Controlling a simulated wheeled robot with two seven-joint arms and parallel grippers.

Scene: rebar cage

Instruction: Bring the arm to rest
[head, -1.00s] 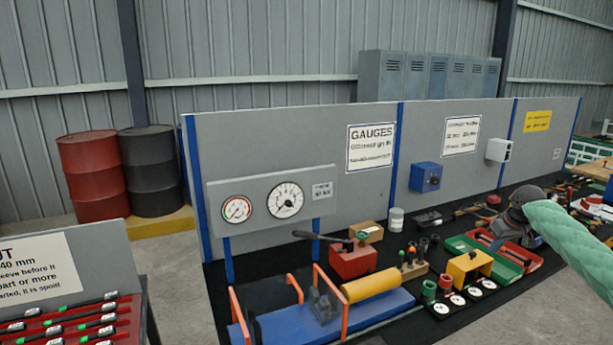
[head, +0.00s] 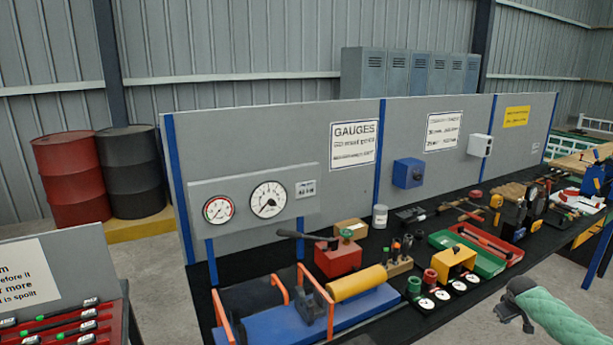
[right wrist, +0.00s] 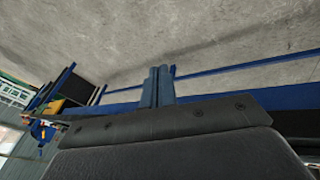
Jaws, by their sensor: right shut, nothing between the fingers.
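My right arm, in a pale green quilted sleeve, comes in at the lower right of the head view. Its dark right gripper (head: 512,317) hangs low in front of the bench's front edge, with bare concrete floor behind it in the picture. In the right wrist view the two fingers (right wrist: 158,86) are together, shut, with nothing between them. My left arm and gripper are not in view.
The black-topped bench (head: 385,326) holds a blue press bed with a yellow cylinder (head: 357,282), a red hand pump (head: 337,262), green and red trays (head: 462,249) and small gauges. A red rack (head: 60,335) stands lower left. Floor (head: 570,285) is clear at right.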

